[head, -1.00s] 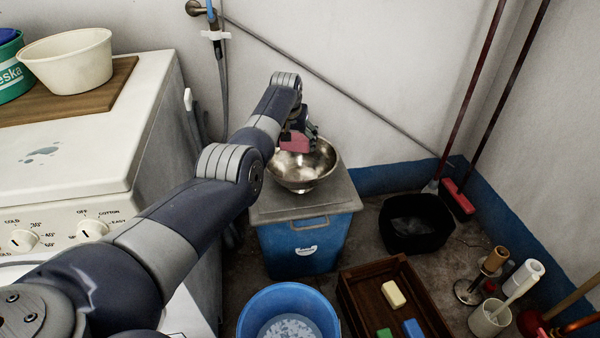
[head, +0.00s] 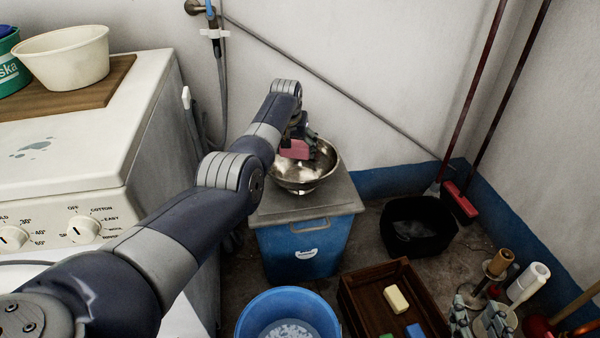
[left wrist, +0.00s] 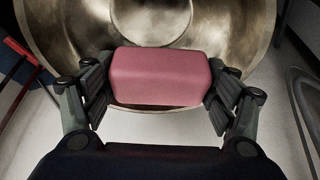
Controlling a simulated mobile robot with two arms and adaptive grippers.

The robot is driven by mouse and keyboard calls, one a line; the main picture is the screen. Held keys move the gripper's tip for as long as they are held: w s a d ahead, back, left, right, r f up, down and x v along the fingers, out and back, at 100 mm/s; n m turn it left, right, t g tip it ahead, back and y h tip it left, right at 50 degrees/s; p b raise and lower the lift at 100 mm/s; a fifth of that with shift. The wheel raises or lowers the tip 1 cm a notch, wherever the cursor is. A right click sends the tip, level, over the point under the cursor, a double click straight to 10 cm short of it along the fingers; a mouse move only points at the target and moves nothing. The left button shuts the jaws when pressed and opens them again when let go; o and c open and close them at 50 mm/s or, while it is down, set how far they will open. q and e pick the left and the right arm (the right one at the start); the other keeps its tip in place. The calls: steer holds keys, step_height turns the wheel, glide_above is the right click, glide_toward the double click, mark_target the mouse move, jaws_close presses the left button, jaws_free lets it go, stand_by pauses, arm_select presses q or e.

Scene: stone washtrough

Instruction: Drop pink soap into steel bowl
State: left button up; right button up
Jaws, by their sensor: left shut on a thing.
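The pink soap (head: 294,150) is a rounded block held in my left gripper (head: 299,143). In the left wrist view the soap (left wrist: 160,77) sits between the two fingers, one on each side. The steel bowl (head: 325,165) stands on the grey lid of a blue bin. My left gripper holds the soap over the bowl, and the bowl's inside (left wrist: 225,25) shows behind the soap in the left wrist view. My right gripper (head: 478,317) shows in part at the lower right of the head view; its opening is unclear.
The blue bin (head: 300,250) stands beside the washing machine (head: 70,180). In front are a blue bucket (head: 248,318) with water and a wooden crate (head: 350,300) with soap bars. A black basin (head: 390,222) and brushes stand right.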

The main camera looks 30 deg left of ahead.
steer(key=shift+w+a+r, duration=0.1)
steer(key=shift+w+r, duration=0.05)
steer(key=shift+r, duration=0.2)
arm_select(q)
steer(key=o, duration=1.2)
steer(key=shift+f, duration=0.1)
steer(key=v, duration=1.2)
steer(key=shift+s, duration=0.1)
arm_select(e)
steer(key=shift+f, duration=0.1)
